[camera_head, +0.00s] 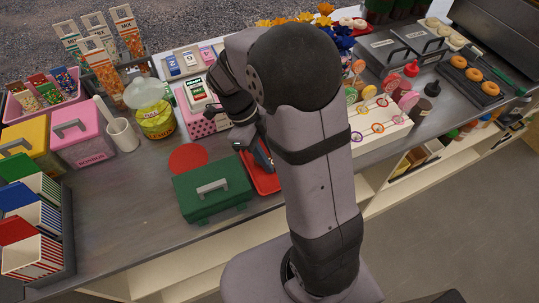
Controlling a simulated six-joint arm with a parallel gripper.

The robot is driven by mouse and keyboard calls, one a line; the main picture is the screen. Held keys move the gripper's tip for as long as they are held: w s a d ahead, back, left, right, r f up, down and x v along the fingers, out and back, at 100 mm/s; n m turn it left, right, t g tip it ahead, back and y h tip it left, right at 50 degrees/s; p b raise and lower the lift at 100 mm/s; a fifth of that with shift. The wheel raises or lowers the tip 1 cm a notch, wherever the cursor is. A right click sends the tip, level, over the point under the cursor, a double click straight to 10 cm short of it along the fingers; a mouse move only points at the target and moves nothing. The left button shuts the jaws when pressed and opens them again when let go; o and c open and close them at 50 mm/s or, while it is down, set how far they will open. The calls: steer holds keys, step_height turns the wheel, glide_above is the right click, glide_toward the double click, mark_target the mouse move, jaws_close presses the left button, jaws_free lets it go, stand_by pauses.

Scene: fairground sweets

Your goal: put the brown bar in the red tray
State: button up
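The red tray (260,181) lies on the counter just right of the green box. My arm covers its right part, so most of its inside is hidden. My gripper (263,158) points down over the back part of the tray. My wrist and arm hide much of it, and I cannot tell whether its fingers are open or shut or hold anything. I cannot make out a brown bar anywhere; it may be hidden behind my arm.
A green box with a handle (212,190) stands close left of the tray. A flat red disc (187,158) lies behind it. A pink dotted box (203,123) stands behind the tray, and a lollipop stand (378,121) is to the right.

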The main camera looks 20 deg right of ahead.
steer(key=shift+f, duration=0.15)
steer(key=o, duration=0.8)
steer(key=v, duration=1.2)
steer(key=shift+r+b, duration=0.2)
steer(key=shift+b, duration=0.2)
steer(key=s+r+n+t+y+p, duration=0.1)
steer(key=s+r+n+p, duration=0.4)
steer(key=n+p, duration=0.6)
steer(key=s+r+n+t+y+p, duration=0.2)
steer(key=s+r+n+p, duration=0.3)
steer(key=n+p, duration=0.7)
steer(key=s+a+n, duration=0.1)
steer(key=n, duration=0.3)
steer(key=shift+s+r, duration=0.25)
steer(key=shift+r, duration=0.15)
